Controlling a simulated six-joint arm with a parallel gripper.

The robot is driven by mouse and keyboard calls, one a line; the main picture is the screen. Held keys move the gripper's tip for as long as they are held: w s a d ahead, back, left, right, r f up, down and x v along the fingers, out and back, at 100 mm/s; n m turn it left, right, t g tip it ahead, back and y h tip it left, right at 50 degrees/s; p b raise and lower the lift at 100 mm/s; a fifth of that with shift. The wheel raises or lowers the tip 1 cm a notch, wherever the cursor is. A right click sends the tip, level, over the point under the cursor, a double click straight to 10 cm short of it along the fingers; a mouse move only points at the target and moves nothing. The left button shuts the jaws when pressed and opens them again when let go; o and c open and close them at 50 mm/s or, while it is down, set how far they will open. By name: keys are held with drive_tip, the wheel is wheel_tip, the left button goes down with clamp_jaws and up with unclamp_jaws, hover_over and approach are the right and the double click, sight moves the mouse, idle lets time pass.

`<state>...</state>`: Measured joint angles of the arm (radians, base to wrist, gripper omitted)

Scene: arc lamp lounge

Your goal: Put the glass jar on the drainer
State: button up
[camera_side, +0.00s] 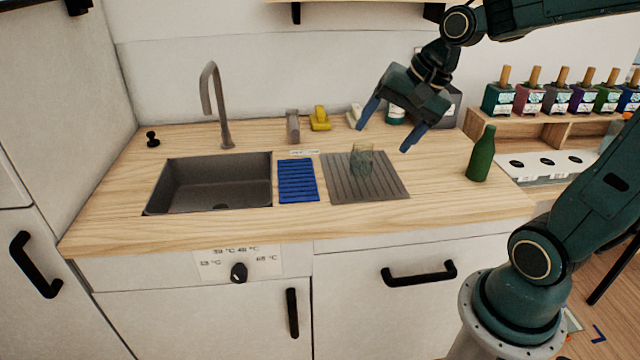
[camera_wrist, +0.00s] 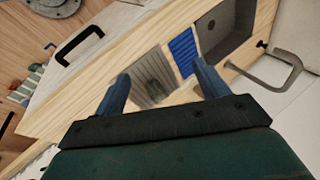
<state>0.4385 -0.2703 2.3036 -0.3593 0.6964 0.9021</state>
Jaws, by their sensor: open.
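The glass jar (camera_side: 361,160) is clear with a greenish tint and stands upright on the grey ribbed drainer (camera_side: 384,188), near its back edge. In the wrist view the jar (camera_wrist: 154,90) shows on the drainer (camera_wrist: 147,66), between my fingers. My gripper (camera_side: 384,128) is open and empty, above and to the right of the jar, with its blue fingers pointing down and apart from the jar. In the wrist view my gripper (camera_wrist: 162,84) has its two fingers spread wide.
A blue ribbed mat (camera_side: 298,181) lies left of the drainer, beside the sink (camera_side: 212,184) with its tall tap (camera_side: 215,105). A green bottle (camera_side: 482,155) stands to the right. A yellow object (camera_side: 320,119) is at the back. Counter between drainer and bottle is clear.

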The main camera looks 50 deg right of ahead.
drive_tip(key=s+a+r+n+h, duration=0.1)
drive_tip(key=s+a+n, duration=0.4)
drive_tip(key=s+n, duration=0.6)
drive_tip(key=shift+s+a+r+n, duration=0.25)
drive_tip(key=shift+s+n, duration=0.15)
drive_tip(key=shift+n, duration=0.1)
idle(0.6)
